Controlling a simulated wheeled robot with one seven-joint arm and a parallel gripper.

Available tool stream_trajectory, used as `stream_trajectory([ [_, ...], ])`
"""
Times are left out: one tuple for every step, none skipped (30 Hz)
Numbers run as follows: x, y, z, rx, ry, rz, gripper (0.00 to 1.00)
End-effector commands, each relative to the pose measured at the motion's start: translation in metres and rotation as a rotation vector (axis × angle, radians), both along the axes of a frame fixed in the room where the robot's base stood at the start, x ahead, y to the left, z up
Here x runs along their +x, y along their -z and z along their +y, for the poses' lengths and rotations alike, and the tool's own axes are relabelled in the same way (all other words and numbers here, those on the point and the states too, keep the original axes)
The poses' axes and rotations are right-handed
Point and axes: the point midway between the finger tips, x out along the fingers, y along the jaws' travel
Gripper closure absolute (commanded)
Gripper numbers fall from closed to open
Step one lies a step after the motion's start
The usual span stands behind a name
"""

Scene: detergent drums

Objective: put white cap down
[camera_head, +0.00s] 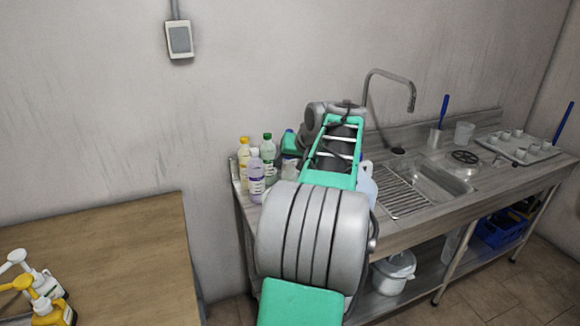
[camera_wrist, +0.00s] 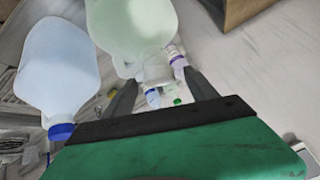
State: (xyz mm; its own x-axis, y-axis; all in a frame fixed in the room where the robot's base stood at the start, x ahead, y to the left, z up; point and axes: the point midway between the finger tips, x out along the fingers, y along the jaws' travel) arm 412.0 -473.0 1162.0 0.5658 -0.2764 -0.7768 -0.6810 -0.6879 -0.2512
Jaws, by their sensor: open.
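In the wrist view a pale greenish, see-through jug (camera_wrist: 130,22) has its neck pointing down the picture. Its white cap (camera_wrist: 155,76) appears between the two fingers. My gripper (camera_wrist: 162,84) is open, with one dark finger on each side of the cap area. I cannot tell whether either finger touches the cap. In the head view my arm hides the gripper and the white cap.
A bluish jug with a blue cap (camera_wrist: 62,131) stands close left of my gripper. Small bottles, including a purple one (camera_head: 256,180), stand at the counter's left end. The sink (camera_head: 440,182) and a cup tray (camera_head: 520,148) are to the right. A wooden table (camera_head: 120,250) is at left.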

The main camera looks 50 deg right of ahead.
Motion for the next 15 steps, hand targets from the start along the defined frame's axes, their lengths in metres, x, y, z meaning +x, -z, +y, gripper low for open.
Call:
stream_trajectory([
  [-0.0001,-0.0003,0.0000,0.000,0.000,0.000,0.33],
  [-0.0002,-0.0002,0.0001,0.000,0.000,0.000,0.33],
  [-0.0002,-0.0002,0.0001,0.000,0.000,0.000,0.37],
  [-0.0002,-0.0002,0.0001,0.000,0.000,0.000,0.39],
  [-0.0002,-0.0002,0.0002,0.000,0.000,0.000,0.42],
  [-0.0002,-0.0003,0.0001,0.000,0.000,0.000,0.45],
  [-0.0002,-0.0003,0.0002,0.000,0.000,0.000,0.47],
  [-0.0002,-0.0003,0.0002,0.000,0.000,0.000,0.50],
  [-0.0002,-0.0003,0.0002,-0.001,-0.001,0.000,0.53],
  [-0.0002,-0.0003,0.0002,-0.001,-0.001,0.000,0.55],
  [-0.0003,-0.0004,0.0003,-0.001,-0.001,0.000,0.58],
  [-0.0002,-0.0004,0.0003,-0.001,-0.001,0.000,0.61],
  [-0.0002,-0.0004,0.0003,-0.001,-0.001,0.000,0.64],
  [-0.0002,-0.0004,0.0003,-0.001,-0.001,0.000,0.66],
  [-0.0002,-0.0004,0.0003,-0.001,-0.001,0.000,0.69],
])
